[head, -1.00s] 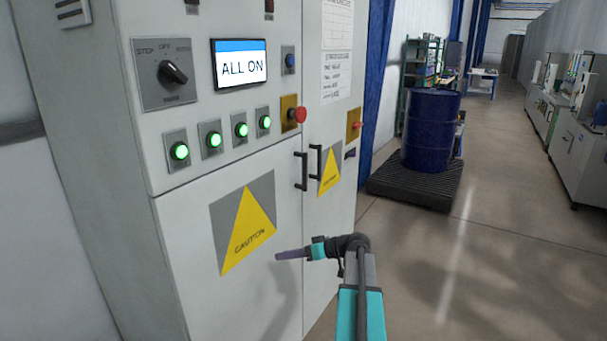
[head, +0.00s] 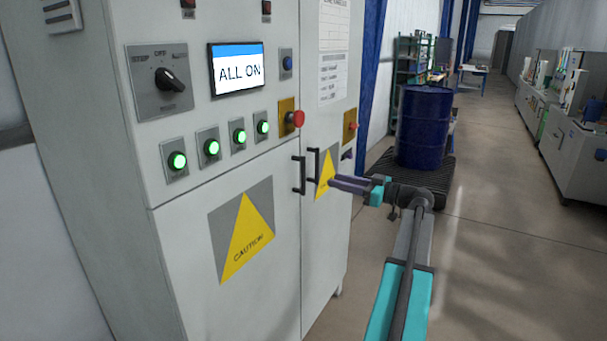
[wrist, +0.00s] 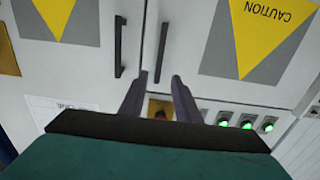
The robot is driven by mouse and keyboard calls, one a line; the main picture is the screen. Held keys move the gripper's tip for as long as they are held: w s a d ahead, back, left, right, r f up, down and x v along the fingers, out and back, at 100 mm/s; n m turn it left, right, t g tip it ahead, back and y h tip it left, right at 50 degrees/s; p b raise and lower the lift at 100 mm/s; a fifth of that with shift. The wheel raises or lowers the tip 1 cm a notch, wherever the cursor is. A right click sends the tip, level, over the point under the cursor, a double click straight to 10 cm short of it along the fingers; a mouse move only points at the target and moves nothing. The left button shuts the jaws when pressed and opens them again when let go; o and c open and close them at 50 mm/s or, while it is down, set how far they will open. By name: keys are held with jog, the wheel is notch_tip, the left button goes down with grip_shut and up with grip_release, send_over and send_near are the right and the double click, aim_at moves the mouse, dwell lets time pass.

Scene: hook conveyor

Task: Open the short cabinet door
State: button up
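The short cabinet door (head: 180,278) is the grey lower-left panel with a yellow caution triangle, and it is closed. Its black vertical bar handle (head: 299,174) is at its upper right edge. In the wrist view, the short door (wrist: 208,80) is on the right, upside down, with its handle (wrist: 162,50) ahead of my gripper. My gripper (head: 333,182) is at handle height, to the right of both handles in the head view. In the wrist view its two fingers (wrist: 158,76) are apart and empty, with the handle seen between and beyond their tips. Contact cannot be told.
The tall door (head: 322,235) beside it has its own black handle (head: 314,163), close by; it also shows in the wrist view (wrist: 119,46). A red button (head: 297,118) and green lamps (head: 212,148) sit above. A blue barrel (head: 423,128) stands behind; the floor at right is clear.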

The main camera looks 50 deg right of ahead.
aim_at(304, 174)
jog(key=p+x, duration=0.4)
jog(key=x, duration=0.7)
jog(key=shift+w+r, duration=0.1)
jog(key=shift+w, duration=0.3)
jog(key=shift+x, duration=1)
grip_shut()
jog(key=shift+a, duration=0.25)
jog(key=shift+s, duration=0.1)
